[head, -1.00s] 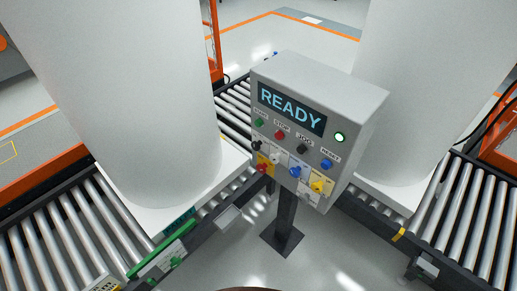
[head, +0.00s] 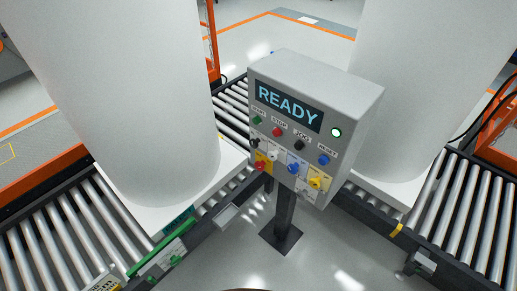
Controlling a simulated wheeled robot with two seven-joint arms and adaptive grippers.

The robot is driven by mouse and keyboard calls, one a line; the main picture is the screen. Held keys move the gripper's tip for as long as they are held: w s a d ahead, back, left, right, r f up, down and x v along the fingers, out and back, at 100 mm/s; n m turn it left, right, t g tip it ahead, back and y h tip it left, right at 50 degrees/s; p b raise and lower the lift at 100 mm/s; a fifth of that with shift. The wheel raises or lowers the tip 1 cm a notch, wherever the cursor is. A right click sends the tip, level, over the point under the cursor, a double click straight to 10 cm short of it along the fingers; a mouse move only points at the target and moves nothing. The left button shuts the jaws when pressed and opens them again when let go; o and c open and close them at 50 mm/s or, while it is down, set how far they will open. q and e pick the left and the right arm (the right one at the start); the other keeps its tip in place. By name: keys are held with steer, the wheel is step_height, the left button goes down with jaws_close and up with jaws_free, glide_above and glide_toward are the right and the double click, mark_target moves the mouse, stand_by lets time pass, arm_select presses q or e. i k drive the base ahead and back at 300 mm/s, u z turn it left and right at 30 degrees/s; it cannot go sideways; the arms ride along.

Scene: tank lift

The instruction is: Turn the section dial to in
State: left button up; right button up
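The grey control box (head: 345,97) stands on a dark post in the middle of the head view. Its screen (head: 289,107) reads READY, and a green lamp (head: 336,132) is lit beside it. Below the labelled row is a lower row of knobs: black (head: 255,143), white (head: 272,155), blue (head: 293,168) and yellow (head: 315,183). A red knob (head: 260,166) sits under them on a yellow plate. Their labels are too small to read, so I cannot tell which is the section dial or its setting. Neither gripper is in view.
Large white cylinders stand left (head: 140,100) and right (head: 405,90) of the box, on roller conveyors (head: 75,225), (head: 475,225). The upper row has green (head: 257,119), red (head: 278,132), black (head: 300,145) and blue (head: 324,160) buttons. Clear floor (head: 335,255) lies before the post.

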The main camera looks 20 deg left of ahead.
mark_target(254, 143)
steer(key=k, duration=0.25)
steer(key=u, duration=1.4)
steer(key=i, duration=0.5)
steer(key=z, duration=0.05)
